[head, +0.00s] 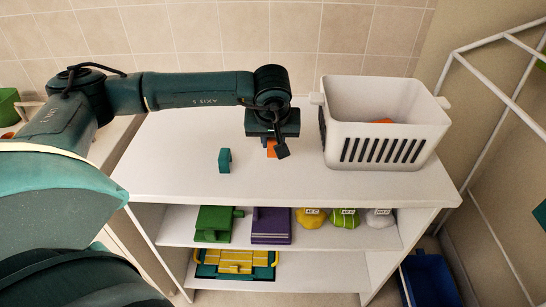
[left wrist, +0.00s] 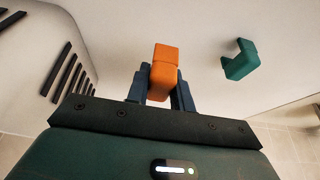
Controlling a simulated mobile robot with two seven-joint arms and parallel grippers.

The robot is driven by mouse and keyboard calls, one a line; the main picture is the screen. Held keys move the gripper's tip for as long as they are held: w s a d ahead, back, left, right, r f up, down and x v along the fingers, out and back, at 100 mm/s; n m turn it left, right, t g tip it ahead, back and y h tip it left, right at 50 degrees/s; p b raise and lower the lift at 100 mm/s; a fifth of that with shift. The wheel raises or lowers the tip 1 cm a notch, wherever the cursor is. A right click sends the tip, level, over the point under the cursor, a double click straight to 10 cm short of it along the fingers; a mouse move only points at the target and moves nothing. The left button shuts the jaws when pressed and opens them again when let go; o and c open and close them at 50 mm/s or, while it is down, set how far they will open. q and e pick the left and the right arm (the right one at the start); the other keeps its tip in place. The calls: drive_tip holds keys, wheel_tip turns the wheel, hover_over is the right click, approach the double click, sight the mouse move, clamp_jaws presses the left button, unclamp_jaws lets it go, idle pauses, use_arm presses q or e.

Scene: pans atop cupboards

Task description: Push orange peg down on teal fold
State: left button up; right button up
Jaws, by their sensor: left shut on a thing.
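The orange peg (left wrist: 164,66) is between the two dark fingers of my left gripper (left wrist: 160,92), which is shut on it. In the head view the left gripper (head: 271,147) is above the white shelf top, with a bit of orange showing below the hand. The teal fold (head: 224,160), a small bent block, stands on the shelf top to the left of the gripper. It also shows in the left wrist view (left wrist: 240,60), apart from the peg. I cannot tell whether the peg touches the shelf top. My right gripper is not in view.
A white slotted basket (head: 383,125) with something orange inside stands close to the right of the gripper. The shelf top (head: 180,170) is clear around the teal fold.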

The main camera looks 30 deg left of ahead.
sight(273, 164)
use_arm(q)
drive_tip(key=shift+f, duration=0.45)
wheel_tip(273, 164, down, 4)
drive_tip(key=shift+f+p, duration=0.15)
drive_tip(key=shift+p, duration=0.2)
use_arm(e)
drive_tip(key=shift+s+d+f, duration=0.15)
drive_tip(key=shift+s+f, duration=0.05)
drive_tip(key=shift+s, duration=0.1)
use_arm(q)
drive_tip(key=shift+f+b, duration=0.3)
drive_tip(key=shift+f, duration=0.05)
drive_tip(key=o, duration=0.6)
drive_tip(key=shift+c, duration=0.2)
drive_tip(key=o, duration=0.4)
drive_tip(key=shift+r, duration=0.1)
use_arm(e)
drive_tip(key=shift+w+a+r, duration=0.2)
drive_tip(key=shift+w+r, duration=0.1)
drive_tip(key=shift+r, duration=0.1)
